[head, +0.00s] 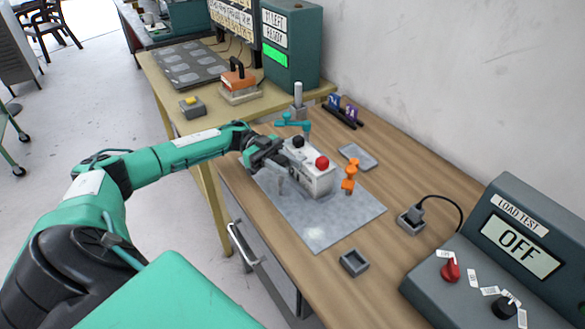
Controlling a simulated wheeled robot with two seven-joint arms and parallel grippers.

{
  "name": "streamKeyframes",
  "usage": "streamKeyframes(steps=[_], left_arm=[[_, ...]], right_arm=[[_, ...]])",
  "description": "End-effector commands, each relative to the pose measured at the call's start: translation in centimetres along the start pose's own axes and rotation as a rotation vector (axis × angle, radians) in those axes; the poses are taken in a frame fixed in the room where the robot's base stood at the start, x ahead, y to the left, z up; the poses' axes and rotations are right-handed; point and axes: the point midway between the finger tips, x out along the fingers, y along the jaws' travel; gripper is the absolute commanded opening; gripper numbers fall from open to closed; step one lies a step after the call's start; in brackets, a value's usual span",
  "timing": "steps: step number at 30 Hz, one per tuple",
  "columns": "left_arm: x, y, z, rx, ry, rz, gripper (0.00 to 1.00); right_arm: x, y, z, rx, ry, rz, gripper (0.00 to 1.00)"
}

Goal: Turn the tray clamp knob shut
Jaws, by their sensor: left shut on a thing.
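A light grey box (317,181) with a black ball (298,141) and a red ball (322,162) on top stands on a grey mat (318,232) on the wooden bench. My left gripper (288,175) reaches in from the left and is shut at the box's left side. The tray clamp knob is not clearly visible; the fingers appear to be closed on it and cover it. Its turn angle cannot be seen. My right gripper is not in view.
An orange jointed piece (348,177) stands just right of the box. A teal-armed post (297,108) stands behind it. A small grey tray (358,156) and a small dark square holder (354,262) lie nearby. A load test console (515,245) reading OFF fills the right. The mat's front part is mostly clear.

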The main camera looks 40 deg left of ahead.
Motion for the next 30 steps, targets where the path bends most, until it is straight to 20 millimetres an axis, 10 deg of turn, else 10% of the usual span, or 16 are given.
streamKeyframes(steps=[14, 15, 18, 30], left_arm=[[-0.18, 0.22, -0.07, 0.001, 0.002, 0.013, 0.0], [-0.18, 0.22, -0.07, 0.001, 0.002, 0.013, 0.34], [-0.18, 0.21, -0.06, 0.001, 0.002, 0.013, 0.53], [-0.92, 0.17, 0.11, 0.001, 0.001, 0.011, 0.53]], right_arm=[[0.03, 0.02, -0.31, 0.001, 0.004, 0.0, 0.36], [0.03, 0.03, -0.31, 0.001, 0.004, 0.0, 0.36], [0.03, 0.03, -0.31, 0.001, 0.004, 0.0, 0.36], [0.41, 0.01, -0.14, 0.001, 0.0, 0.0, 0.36]])
